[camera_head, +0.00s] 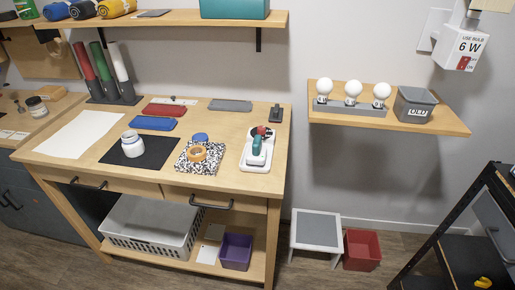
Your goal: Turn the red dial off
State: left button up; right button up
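A white box (462,45) labelled "USE BULB 6 W" is fixed to the wall at the upper right. A small red part (465,63) shows on its lower front. It may be the red dial, but it is too small to tell its shape or setting. Another small red spot (262,130) is on the teal tool (257,145) that stands on a white tray on the workbench. Neither of my grippers is in view.
A wall shelf (440,123) holds white bulbs (352,90) in a grey holder and a grey "OLD" bin (414,105). The wooden workbench (215,178) fills the left. A step stool (315,232) and red bin (361,250) stand below the shelf. A black rack (440,230) is at right.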

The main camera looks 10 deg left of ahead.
aim_at(262, 129)
jog(key=i+l, duration=0.35)
jog(key=i+l+u, duration=0.1)
jog(key=u, duration=0.4)
jog(key=l+u, duration=0.15)
jog(key=u, duration=0.35)
